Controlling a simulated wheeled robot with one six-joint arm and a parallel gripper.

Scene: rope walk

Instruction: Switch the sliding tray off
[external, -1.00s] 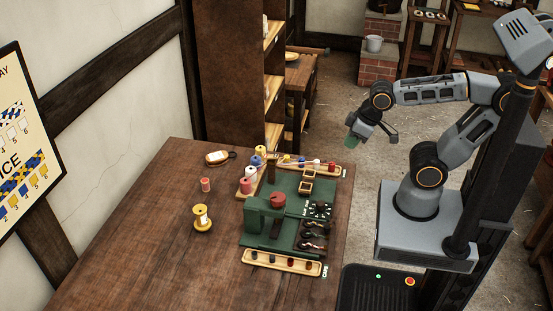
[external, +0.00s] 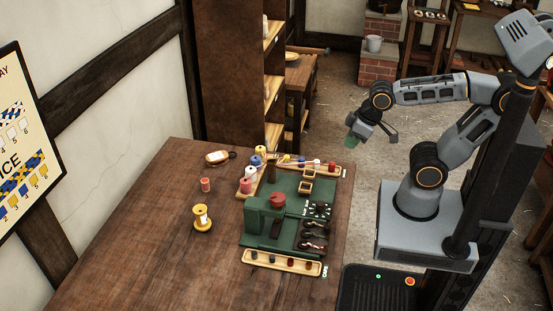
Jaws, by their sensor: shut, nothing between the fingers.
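A green machine (external: 265,217) with a red round cap (external: 277,200) stands on the wooden table. Its green base carries a dark dial (external: 319,209) and black and brown levers (external: 314,236) on its right side. I cannot tell for sure which part is the sliding tray, or how its switch is set. My gripper (external: 352,143) is shut and empty, raised in the air right of and beyond the machine. It is clear of the table and touches nothing.
A wooden tray with small pegs (external: 283,264) lies along the machine's near edge. Coloured spools (external: 247,185) stand at its far left. A yellow spool (external: 203,219) and a small red one (external: 205,185) stand on the table (external: 150,240), whose left part is mostly clear.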

